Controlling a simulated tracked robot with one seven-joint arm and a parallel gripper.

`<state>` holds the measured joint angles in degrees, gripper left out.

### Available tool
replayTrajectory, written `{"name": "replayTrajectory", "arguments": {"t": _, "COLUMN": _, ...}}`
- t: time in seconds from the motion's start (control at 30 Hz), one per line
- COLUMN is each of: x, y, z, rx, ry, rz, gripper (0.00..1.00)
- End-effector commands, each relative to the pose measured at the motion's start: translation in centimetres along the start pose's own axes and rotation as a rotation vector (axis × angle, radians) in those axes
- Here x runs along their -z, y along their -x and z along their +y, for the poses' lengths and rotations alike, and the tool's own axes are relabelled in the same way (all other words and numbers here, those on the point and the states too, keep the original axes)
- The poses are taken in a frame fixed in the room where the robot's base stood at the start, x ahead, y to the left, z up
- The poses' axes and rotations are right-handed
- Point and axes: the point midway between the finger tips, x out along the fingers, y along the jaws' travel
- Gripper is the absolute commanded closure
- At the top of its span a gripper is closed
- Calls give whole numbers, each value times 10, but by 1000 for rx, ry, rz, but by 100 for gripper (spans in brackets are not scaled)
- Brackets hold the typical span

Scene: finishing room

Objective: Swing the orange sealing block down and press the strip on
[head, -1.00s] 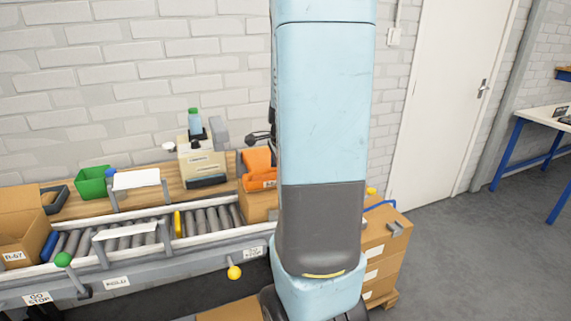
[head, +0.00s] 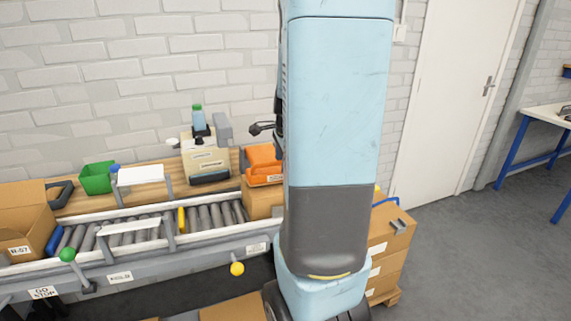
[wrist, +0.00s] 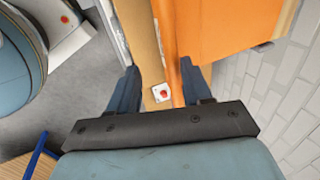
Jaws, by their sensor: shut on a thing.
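The orange sealing block (head: 262,158) sits on a cardboard box (head: 261,200) at the right end of the roller conveyor, partly hidden by my arm in the head view. In the wrist view, its broad orange face (wrist: 225,28) fills the upper right, and a narrow orange part runs down between my fingers. My gripper (wrist: 163,88) is shut on this orange part, with the right finger close against it. The tan box edge (wrist: 145,45) lies to its left. My gripper is hidden behind my arm in the head view. I cannot make out the strip.
Stacked boxes (head: 390,245) are right of my arm. A small white plate with a red spot (wrist: 162,92) shows between my fingers.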

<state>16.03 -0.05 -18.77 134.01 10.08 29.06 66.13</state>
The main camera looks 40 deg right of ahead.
Motion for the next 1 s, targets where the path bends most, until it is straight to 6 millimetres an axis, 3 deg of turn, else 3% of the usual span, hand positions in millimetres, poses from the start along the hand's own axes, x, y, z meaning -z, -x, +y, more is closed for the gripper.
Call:
{"name": "replayTrajectory", "arguments": {"t": 0.6, "x": 2, "y": 101, "z": 2, "rx": 0, "ry": -1, "rz": 1, "gripper": 58}}
{"name": "replayTrajectory", "arguments": {"t": 0.8, "x": 2, "y": 117, "z": 4, "rx": -3, "ry": -2, "rz": 1, "gripper": 58}}
{"name": "replayTrajectory", "arguments": {"t": 1.0, "x": 2, "y": 120, "z": 4, "rx": -4, "ry": -2, "rz": 1, "gripper": 58}}
